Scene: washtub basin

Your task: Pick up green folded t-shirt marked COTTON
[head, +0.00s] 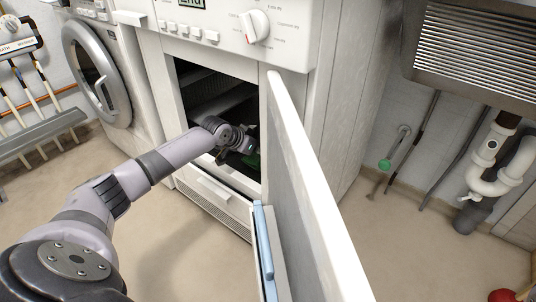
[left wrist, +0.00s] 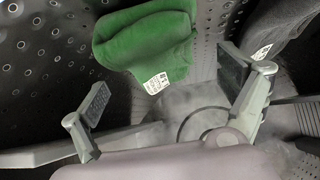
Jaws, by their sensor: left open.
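The green folded t-shirt (left wrist: 145,42) lies inside the perforated metal drum, at the top centre of the left wrist view. A white label (left wrist: 155,83) hangs from its lower edge; its print is too small to read. In the head view only a small green patch (head: 253,160) shows beside my gripper. My left gripper (left wrist: 165,80) is open and empty, its fingers spread to either side below the shirt, with no clear contact. In the head view my left gripper (head: 242,147) reaches inside the machine's opening. My right gripper is out of view.
A dark grey garment (left wrist: 275,28) with a white tag lies right of the green shirt. The machine's open door (head: 308,180) stands just right of my arm. A front-loading washer (head: 98,75) stands at left. The floor (head: 430,250) right of the door is mostly clear.

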